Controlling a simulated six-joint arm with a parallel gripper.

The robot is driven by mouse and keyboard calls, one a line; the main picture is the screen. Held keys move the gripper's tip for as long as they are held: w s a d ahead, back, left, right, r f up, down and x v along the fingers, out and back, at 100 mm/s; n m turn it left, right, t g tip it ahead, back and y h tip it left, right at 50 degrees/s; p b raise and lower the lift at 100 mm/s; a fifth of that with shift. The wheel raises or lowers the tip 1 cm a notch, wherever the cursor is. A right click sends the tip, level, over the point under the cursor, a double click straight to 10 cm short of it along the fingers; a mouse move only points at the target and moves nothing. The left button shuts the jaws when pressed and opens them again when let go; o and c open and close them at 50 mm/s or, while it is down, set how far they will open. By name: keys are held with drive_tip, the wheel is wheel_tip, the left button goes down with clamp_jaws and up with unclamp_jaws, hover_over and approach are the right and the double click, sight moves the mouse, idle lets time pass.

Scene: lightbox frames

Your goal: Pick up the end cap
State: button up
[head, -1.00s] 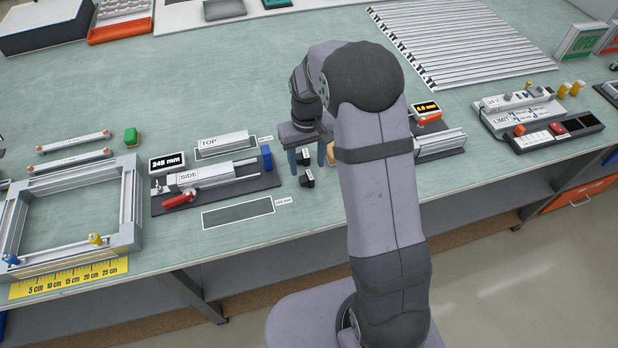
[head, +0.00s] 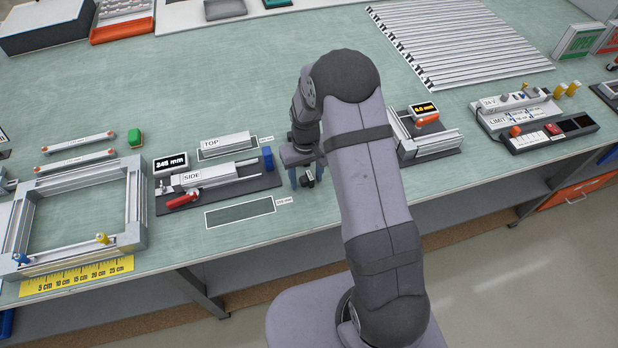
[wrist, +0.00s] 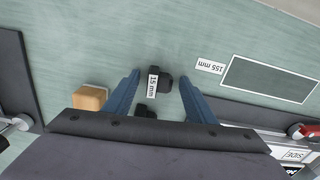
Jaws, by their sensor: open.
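Two small black end caps lie on the green bench top. One end cap (wrist: 166,84), beside a white "15 mm" label, appears between the fingertips of my gripper (wrist: 159,77) in the wrist view. The other black cap (wrist: 144,112) shows closer to the gripper body, partly hidden behind it. In the head view my gripper (head: 306,176) points down near the bench's front edge, with one black cap (head: 308,182) showing between its blue fingers. The gripper is open and holds nothing. I cannot tell the exact height of the fingertips above the bench.
A wooden block (wrist: 90,97) lies just outside the left finger in the wrist view. A dark marked rectangle (head: 240,211) and a fixture with a red lever (head: 181,201) are to the left. A device with an orange knob (head: 428,118) stands right of my arm.

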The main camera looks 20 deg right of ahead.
sight(306, 178)
drive_tip(key=c, duration=1.1)
drive_tip(key=shift+r, duration=0.15)
wheel_tip(306, 178, up, 10)
drive_tip(key=b, duration=0.3)
drive_tip(key=shift+m, duration=0.4)
drive_tip(key=s+f, duration=0.1)
drive_tip(key=s, duration=0.1)
drive_tip(key=s+f, duration=0.3)
drive_tip(key=s, duration=0.1)
drive_tip(key=shift+s+a+f, duration=0.2)
drive_tip(key=shift+s+f, duration=0.05)
drive_tip(key=shift+s, duration=0.05)
drive_tip(key=shift+s+r, duration=0.1)
drive_tip(key=shift+s, duration=0.25)
drive_tip(key=shift+w+a+r, duration=0.15)
drive_tip(key=shift+w+r, duration=0.1)
drive_tip(key=shift+r, duration=0.1)
